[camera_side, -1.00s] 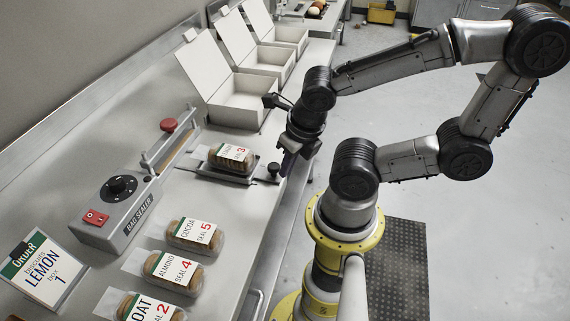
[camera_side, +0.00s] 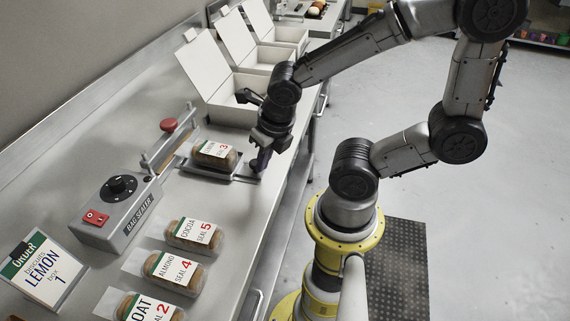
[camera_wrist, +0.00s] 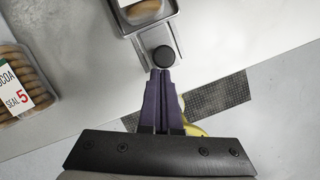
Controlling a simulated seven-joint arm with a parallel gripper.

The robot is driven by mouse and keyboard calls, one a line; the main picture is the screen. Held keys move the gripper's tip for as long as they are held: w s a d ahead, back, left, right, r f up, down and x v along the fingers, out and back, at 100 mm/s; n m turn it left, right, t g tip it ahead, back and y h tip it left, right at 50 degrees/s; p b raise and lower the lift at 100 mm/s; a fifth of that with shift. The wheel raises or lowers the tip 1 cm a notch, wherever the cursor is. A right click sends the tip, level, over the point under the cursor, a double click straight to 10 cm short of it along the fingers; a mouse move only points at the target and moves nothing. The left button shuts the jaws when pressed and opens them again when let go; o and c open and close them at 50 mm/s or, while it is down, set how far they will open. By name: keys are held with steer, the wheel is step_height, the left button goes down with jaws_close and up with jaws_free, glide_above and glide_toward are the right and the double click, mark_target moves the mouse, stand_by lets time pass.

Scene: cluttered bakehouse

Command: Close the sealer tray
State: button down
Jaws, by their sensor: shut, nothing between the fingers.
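The sealer tray (camera_side: 213,172) is a dark metal tray holding a bag of biscuits (camera_side: 216,152) marked SEAL 3. It lies beside the grey bag sealer (camera_side: 124,203), in front of its sealing bar. A round black knob on the tray shows in the wrist view (camera_wrist: 163,57). My gripper (camera_side: 257,168) is shut and empty, with its dark purple fingertips at the knob's outer side. In the wrist view the fingertips (camera_wrist: 161,73) meet the knob's lower edge in the picture; I cannot tell if they touch it. The side view hides the knob behind my gripper.
Bags marked COCOA 5 (camera_side: 194,235), ALMOND 4 (camera_side: 168,268) and OAT 2 (camera_side: 150,308) lie nearer along the bench. Open white boxes (camera_side: 240,98) stand beyond the tray. An order card (camera_side: 45,268) stands at left. The bench edge lies close to my gripper.

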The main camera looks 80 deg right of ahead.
steer(key=shift+w, duration=1.25)
